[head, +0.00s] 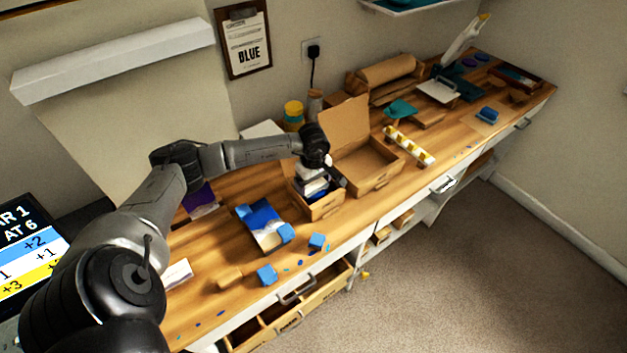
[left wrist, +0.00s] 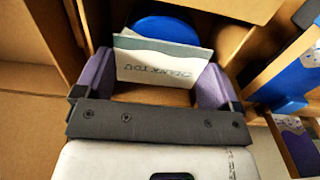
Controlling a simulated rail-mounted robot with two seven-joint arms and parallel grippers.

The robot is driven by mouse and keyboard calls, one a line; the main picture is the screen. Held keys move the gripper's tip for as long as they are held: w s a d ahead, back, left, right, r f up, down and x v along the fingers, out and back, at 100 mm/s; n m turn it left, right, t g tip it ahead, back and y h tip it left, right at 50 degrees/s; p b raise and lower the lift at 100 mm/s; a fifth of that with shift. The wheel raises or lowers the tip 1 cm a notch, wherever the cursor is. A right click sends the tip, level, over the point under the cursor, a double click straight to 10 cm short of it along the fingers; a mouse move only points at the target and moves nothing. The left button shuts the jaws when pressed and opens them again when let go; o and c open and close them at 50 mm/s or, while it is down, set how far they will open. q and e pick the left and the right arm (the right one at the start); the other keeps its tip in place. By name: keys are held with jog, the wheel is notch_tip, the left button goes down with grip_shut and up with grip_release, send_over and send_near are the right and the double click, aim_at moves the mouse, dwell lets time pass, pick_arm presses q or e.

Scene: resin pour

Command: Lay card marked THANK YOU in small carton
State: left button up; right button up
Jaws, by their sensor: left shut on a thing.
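The white card marked THANK YOU (left wrist: 160,68) stands between the purple fingers of my left gripper (left wrist: 155,84), which is shut on it. In the head view, my left gripper (head: 328,172) is low over the small carton (head: 324,208), at the middle of the bench. The gripper and arm hide part of that carton. The left wrist view shows cardboard walls around the card and a blue disc (left wrist: 168,28) just beyond it. I cannot tell whether the card touches the carton floor. My right gripper is in neither view.
A larger open carton (head: 372,183) with its lid raised stands just right of the small carton. A blue-and-white panel with blue blocks (head: 262,222) lies to the left. A strip with yellow pieces (head: 410,147) lies right.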

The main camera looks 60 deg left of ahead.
pick_arm(q)
jog(key=o, duration=0.4)
jog(key=shift+o, duration=0.2)
jog(key=shift+r, duration=0.1)
jog(key=shift+r+p, duration=1.15)
jog(key=shift+r, duration=0.55)
jog(key=shift+r+p, duration=1.25)
jog(key=shift+r, duration=0.95)
